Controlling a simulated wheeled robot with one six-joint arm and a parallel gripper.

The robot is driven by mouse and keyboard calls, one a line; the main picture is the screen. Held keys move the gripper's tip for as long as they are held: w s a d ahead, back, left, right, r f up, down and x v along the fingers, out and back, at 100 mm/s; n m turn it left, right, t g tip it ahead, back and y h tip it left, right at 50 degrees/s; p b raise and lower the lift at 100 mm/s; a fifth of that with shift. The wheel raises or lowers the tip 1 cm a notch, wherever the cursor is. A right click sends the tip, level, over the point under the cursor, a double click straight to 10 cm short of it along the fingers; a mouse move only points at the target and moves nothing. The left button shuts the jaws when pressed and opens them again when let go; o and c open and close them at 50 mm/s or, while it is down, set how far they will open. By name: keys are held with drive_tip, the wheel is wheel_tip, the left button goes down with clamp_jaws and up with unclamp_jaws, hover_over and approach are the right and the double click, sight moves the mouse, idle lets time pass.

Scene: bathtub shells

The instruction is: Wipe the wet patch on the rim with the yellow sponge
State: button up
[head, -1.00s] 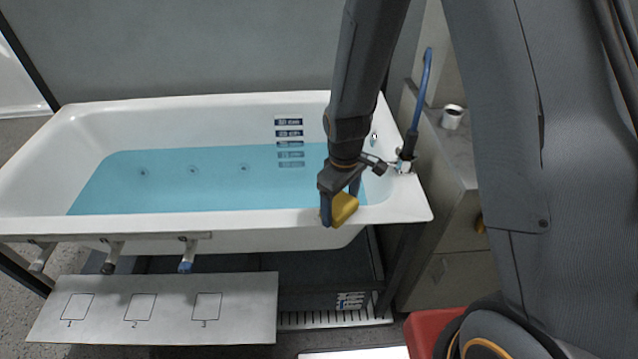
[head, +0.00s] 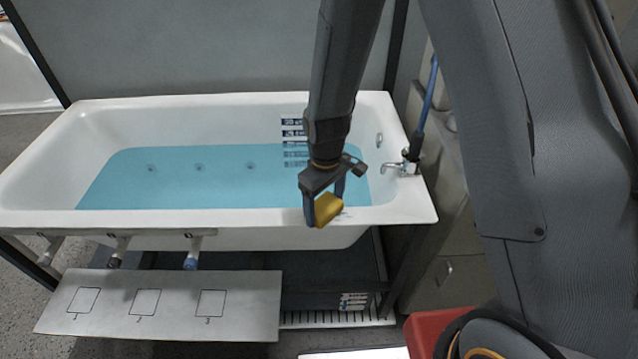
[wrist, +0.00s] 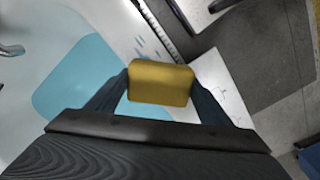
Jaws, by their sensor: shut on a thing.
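The yellow sponge (head: 328,208) is held between the two fingers of my gripper (head: 324,200), at the near rim of the white bathtub (head: 250,219). In the wrist view the sponge (wrist: 160,83) sits between the fingertips. The sponge appears to be at or just over the rim; I cannot tell whether it touches. Faint greyish marks that may be the wet patch (head: 352,214) show on the rim just right of the sponge. Anything under the sponge is hidden.
Blue water (head: 220,178) fills the tub. A numbered white board (head: 160,305) lies below the front. A grey cabinet (head: 440,250) stands on the right.

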drive_tip(key=shift+a, duration=0.5)
wheel_tip(320, 180, up, 8)
drive_tip(key=p, duration=0.5)
drive_tip(key=shift+d, duration=0.1)
drive_tip(key=shift+s, duration=0.1)
